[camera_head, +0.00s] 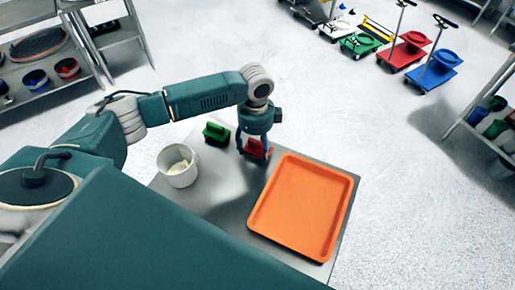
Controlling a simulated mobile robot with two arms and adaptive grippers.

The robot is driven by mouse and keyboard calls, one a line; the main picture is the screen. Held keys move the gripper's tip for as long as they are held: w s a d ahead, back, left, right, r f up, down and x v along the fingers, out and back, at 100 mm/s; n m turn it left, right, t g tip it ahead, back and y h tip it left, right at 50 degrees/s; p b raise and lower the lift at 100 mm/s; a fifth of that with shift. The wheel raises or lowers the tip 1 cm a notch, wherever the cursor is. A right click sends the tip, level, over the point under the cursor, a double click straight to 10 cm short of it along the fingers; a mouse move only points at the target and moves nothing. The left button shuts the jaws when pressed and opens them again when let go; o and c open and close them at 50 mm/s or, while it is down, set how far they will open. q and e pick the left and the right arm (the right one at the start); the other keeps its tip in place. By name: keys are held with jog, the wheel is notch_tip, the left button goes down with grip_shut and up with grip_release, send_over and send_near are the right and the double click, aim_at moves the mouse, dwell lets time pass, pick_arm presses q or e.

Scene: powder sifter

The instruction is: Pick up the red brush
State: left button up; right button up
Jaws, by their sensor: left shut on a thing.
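The red brush (254,147) is on or just above the metal table, behind the orange tray's left corner; I cannot tell whether it touches the table. My left gripper (255,150) points down over it and is shut on it, with a finger on each side. The gripper partly hides the brush. A green brush (216,133) stands on the table to the left of the gripper, apart from it. My right gripper is not in view.
An orange tray (301,207) covers the table's right part. A white bucket (178,166) with pale contents stands at the left. Shelves and coloured trolleys (404,52) stand away on the floor.

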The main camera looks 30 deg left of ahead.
aim_at(256, 151)
pick_arm(q)
jog(key=shift+r, duration=0.1)
notch_tip(256, 151, up, 20)
jog(key=b, duration=0.3)
dwell(0.3)
jog(key=o, duration=0.6)
jog(key=c, duration=0.4)
jog(key=shift+d, duration=0.1)
